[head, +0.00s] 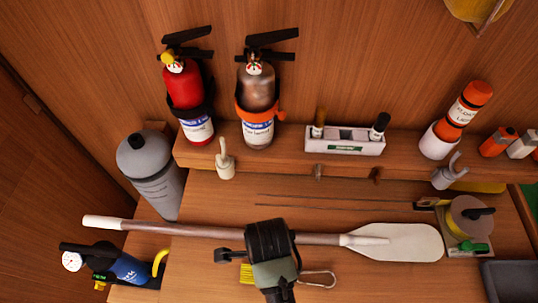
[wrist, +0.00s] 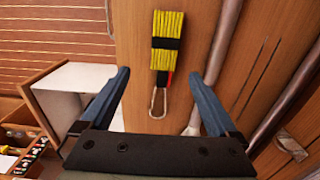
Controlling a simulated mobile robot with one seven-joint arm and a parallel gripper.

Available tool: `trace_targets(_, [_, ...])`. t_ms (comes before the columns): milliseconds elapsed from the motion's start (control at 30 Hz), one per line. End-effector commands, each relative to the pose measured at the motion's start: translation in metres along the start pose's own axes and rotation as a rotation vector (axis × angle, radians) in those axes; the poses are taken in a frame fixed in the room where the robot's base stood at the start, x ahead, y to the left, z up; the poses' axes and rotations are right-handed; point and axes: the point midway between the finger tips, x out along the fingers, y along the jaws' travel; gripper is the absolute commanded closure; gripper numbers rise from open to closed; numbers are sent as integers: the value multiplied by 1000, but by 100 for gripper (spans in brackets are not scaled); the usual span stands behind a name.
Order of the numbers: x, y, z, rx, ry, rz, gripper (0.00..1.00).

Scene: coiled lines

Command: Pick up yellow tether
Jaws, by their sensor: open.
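The yellow tether (wrist: 168,28) is a folded, flat yellow bundle with a black band around it and a metal carabiner (wrist: 158,102) at its near end. In the wrist view it lies ahead of my gripper (wrist: 160,76), with the carabiner between the two blue fingers. The fingers are apart, with nothing held. In the head view my gripper and wrist hide most of the tether; a yellow edge (head: 246,273) shows left of them and the carabiner (head: 318,280) right of them.
A paddle (head: 390,242) lies across the wooden bench behind the tether, its shaft passing close to my gripper. A reel (head: 467,218) stands at right, a blue cylinder (head: 128,268) at left. Two fire extinguishers (head: 187,90) (head: 257,95) stand at the back.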

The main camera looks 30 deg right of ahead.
Motion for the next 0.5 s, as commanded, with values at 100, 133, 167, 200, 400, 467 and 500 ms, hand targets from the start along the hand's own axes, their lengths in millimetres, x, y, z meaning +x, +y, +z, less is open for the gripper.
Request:
trace_targets(100, [23, 0, 0, -1, 1, 2, 5])
trace_targets(133, [27, 0, 0, -1, 0, 1, 5])
trace_targets(167, [31, -1, 0, -1, 0, 0, 5])
trace_targets(200, [36, -1, 0, -2, 0, 0, 5])
trace_targets(400, [47, -2, 0, -2, -1, -4, 5])
trace_targets(467, [51, -3, 0, -2, -1, -2, 5])
trace_targets(500, [55, -3, 0, -2, -1, -3, 5])
